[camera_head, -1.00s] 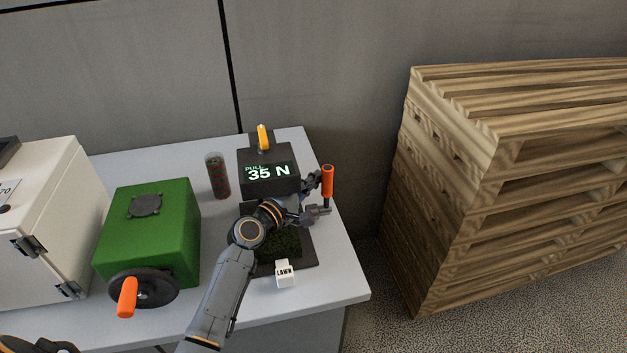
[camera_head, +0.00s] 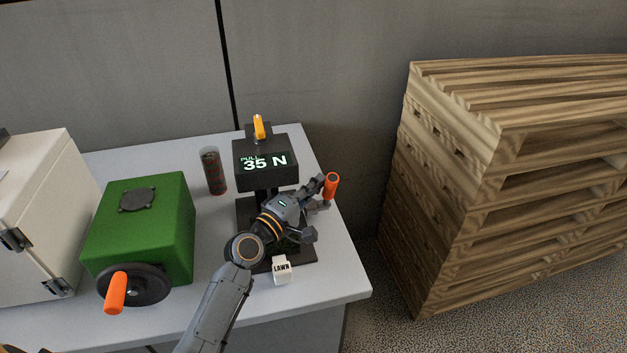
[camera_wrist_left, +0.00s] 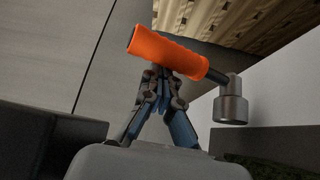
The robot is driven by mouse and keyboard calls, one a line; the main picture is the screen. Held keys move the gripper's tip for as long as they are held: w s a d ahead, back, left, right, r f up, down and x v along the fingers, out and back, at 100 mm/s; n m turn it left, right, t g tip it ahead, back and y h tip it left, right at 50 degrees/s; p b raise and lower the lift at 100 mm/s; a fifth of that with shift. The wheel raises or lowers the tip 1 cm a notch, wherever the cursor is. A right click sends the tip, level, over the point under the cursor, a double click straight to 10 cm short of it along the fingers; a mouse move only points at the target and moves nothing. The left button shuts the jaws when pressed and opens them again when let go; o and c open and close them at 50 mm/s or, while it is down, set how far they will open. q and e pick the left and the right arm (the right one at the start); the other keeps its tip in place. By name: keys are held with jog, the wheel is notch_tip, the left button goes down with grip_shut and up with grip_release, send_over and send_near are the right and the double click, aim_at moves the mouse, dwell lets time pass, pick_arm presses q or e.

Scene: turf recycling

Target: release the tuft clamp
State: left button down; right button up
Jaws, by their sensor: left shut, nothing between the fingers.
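The tuft pull tester (camera_head: 265,164) is a black stand on the table, and its display reads "PULL 35 N". An orange lever handle (camera_head: 331,186) stands at its right side, tilted with its top to the right. In the left wrist view the handle (camera_wrist_left: 168,53) lies across the fingertips on a grey pivot. My left gripper (camera_head: 321,194) is at the handle; its fingers are shut with nothing between them, close against the handle's side. Whether they touch it I cannot tell. My arm hides the clamp jaws and most of the turf. My right gripper is not in view.
A white LAWN cube (camera_head: 282,270) stands at the base's front edge. A dark-filled clear cylinder (camera_head: 213,171) stands left of the tester. A green box (camera_head: 145,225) with an orange-handled crank wheel is further left, beside a white cabinet (camera_head: 38,220). Stacked pallets (camera_head: 455,190) stand right of the table.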

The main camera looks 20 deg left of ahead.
aim_at(331, 194)
pick_arm(q)
jog(key=shift+s+d+f, duration=0.55)
jog(key=shift+s+d, duration=0.05)
jog(key=shift+s, duration=0.2)
jog(key=shift+s+d+f, duration=0.5)
jog(key=shift+s+d, duration=0.05)
jog(key=shift+s, duration=0.25)
